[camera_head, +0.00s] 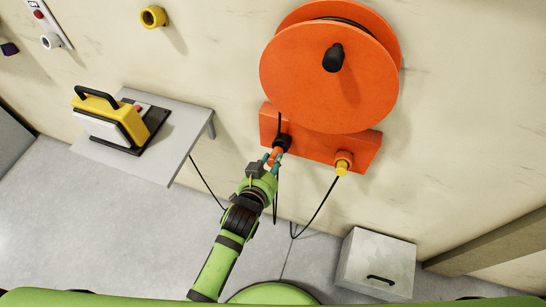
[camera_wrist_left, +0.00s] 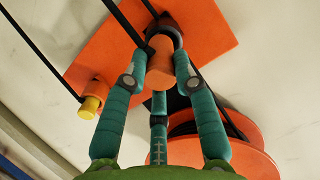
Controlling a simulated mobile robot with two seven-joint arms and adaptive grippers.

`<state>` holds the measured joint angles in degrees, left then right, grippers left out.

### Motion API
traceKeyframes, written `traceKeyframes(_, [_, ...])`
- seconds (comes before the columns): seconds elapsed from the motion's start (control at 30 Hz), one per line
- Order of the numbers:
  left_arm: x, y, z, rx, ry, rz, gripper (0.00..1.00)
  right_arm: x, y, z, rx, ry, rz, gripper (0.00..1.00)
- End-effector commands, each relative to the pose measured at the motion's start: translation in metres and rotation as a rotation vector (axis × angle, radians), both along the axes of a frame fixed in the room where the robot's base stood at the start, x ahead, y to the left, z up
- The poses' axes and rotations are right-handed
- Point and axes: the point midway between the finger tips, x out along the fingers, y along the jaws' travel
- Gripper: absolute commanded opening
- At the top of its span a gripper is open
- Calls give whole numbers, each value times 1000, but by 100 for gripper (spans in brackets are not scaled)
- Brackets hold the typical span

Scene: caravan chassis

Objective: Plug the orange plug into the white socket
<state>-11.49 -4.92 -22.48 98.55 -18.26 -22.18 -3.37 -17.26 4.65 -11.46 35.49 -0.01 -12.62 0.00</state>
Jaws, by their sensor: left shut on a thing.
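The orange plug (camera_head: 275,156) is between the fingers of my left gripper (camera_head: 272,160), which is shut on it. In the left wrist view the orange plug (camera_wrist_left: 160,65) sits between the teal fingers (camera_wrist_left: 160,85), with its far end at a dark round holder (camera_wrist_left: 165,32) on the orange plate. Whether it is still seated there I cannot tell. The white socket (camera_head: 50,41) is a round fitting on the wall at the upper left, well away from the gripper. My right gripper is not in view.
The large orange cable reel (camera_head: 320,90) hangs above its orange base plate (camera_head: 315,151). A yellow plug (camera_head: 342,167) with a black cable is at the plate's right. A grey shelf (camera_head: 180,130) carries a yellow lamp (camera_head: 118,117). A yellow socket (camera_head: 153,16) and a grey box (camera_head: 376,262) also show.

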Motion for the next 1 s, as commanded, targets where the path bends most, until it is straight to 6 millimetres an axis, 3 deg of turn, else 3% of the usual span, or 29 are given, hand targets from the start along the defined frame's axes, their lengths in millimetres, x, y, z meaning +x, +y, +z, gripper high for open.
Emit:
traceKeyframes(0.4, [-14, 5, 9, -1, -3, 0, 0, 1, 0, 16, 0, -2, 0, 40])
traceKeyframes(0.87, [-18, 6, 9, -1, -5, 1, 0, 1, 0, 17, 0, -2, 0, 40])
traceKeyframes(1.0, [-22, 21, 16, -5, -5, 30, 0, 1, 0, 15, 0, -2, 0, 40])
